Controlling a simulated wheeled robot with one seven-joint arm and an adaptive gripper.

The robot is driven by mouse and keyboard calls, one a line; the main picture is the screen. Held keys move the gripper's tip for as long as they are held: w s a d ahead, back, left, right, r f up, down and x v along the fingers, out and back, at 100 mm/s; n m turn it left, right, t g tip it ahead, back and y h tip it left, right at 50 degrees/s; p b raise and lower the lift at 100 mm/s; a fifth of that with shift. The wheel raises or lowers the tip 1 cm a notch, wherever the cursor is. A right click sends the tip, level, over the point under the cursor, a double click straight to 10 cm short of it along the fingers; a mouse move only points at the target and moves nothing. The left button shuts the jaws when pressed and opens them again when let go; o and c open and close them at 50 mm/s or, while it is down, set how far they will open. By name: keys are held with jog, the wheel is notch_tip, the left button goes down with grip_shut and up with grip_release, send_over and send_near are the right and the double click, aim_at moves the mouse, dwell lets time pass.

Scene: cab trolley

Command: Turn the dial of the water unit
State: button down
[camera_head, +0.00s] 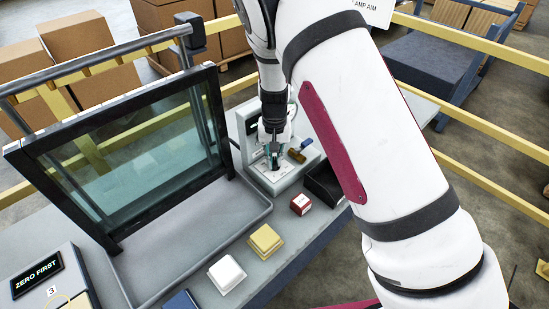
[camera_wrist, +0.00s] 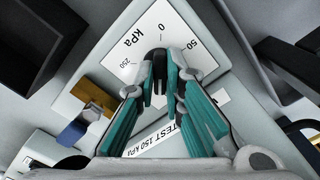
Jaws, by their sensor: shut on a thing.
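The water unit (camera_head: 246,126) is a pale box at the far end of the bench. On it is a white scale plate (camera_wrist: 130,62) marked 0, 50, 250 and kPa, with a "TEST 150 kPa" label (camera_wrist: 157,137). The dial (camera_wrist: 158,55) is a black knob in the middle of the plate; its top end lies near the 0 mark. My gripper (camera_wrist: 161,88) is over the plate, its teal-padded fingers closed on the dial from both sides. In the head view my gripper (camera_head: 273,153) hides most of the dial.
A brass lever with a blue end (camera_head: 297,155) sits beside the plate. A glass-fronted frame (camera_head: 130,150) rises left.

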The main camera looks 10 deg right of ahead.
aim_at(274, 161)
jog(key=m, duration=0.4)
jog(key=shift+m, duration=1.9)
jog(key=c, duration=1.7)
grip_release()
notch_tip(274, 161, up, 12)
